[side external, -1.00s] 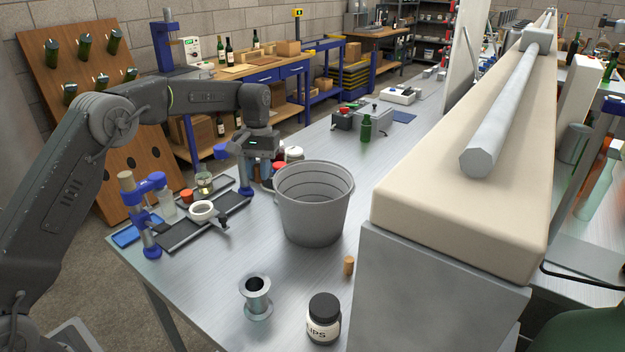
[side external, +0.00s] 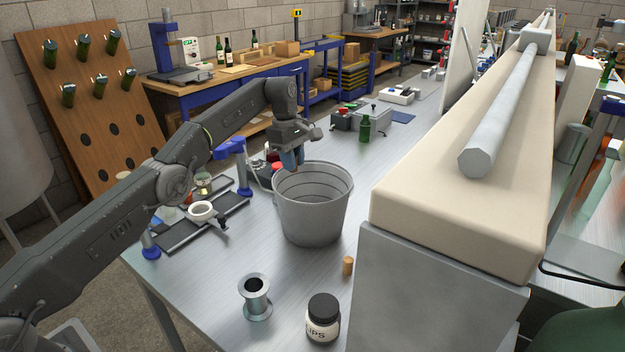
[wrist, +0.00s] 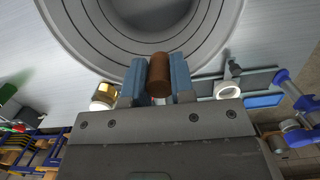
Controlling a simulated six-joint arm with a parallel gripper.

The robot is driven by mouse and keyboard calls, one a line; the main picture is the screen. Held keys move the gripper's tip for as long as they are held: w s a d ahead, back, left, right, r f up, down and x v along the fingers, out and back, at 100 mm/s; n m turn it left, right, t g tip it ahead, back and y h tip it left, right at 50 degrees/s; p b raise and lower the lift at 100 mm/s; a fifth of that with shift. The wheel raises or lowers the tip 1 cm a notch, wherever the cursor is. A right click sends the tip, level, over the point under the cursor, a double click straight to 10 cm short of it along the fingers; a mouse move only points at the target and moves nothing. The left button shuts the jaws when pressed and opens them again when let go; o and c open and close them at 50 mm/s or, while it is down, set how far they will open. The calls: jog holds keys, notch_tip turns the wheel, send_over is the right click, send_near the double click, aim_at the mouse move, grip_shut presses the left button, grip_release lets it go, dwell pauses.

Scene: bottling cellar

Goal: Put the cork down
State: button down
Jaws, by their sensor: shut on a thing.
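My gripper (side external: 292,158) hangs just above the far left rim of the grey bucket (side external: 312,222) in the side view. In the wrist view, the blue fingers of my gripper (wrist: 158,85) are shut on a brown cork (wrist: 159,72). The held cork is not clear in the side view. The bucket (wrist: 68,28) fills the top of the wrist view, and the cork overlaps its rim there. A second, lighter cork (side external: 348,266) stands on the metal table in front of the bucket, apart from my gripper.
A metal flanged spool (side external: 256,298) and a dark jar with a white label (side external: 323,320) stand at the table's front. A black tray (side external: 182,236) with a white ring (side external: 201,211) lies left of the bucket. A large beige-topped block (side external: 440,215) rises on the right.

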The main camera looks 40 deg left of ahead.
jog(key=shift+w+d, duration=0.1)
jog(key=shift+d+f+n, duration=0.1)
jog(key=shift+f+n, duration=0.05)
jog(key=shift+n, duration=0.35)
jog(key=shift+w+d+f+n, duration=0.3)
jog(key=shift+f+n, duration=0.1)
jog(key=shift+n, duration=0.2)
jog(key=shift+w+d+f+n, duration=0.25)
jog(key=shift+f+n, duration=0.1)
jog(key=shift+n, duration=0.25)
jog(key=shift+d+f+n+t, duration=0.15)
jog(key=shift+f+n+t, duration=0.05)
jog(key=shift+n+t, duration=0.1)
jog(key=shift+w+d+f+n+t+y, duration=0.1)
jog(key=shift+w+d+f+n, duration=0.25)
jog(key=shift+f+n, duration=0.85)
jog(key=shift+w+d+f+n+t+y, duration=0.1)
jog(key=shift+d+f+n, duration=0.45)
jog(key=shift+f, duration=1.2)
jog(key=shift+w+d+f+n+t+y, duration=0.1)
jog(key=shift+w+d+f+n, duration=0.2)
jog(key=shift+f+n, duration=0.9)
jog(key=shift+s+f+m, duration=0.1)
jog(key=shift+f+m, duration=0.15)
jog(key=shift+f, duration=0.05)
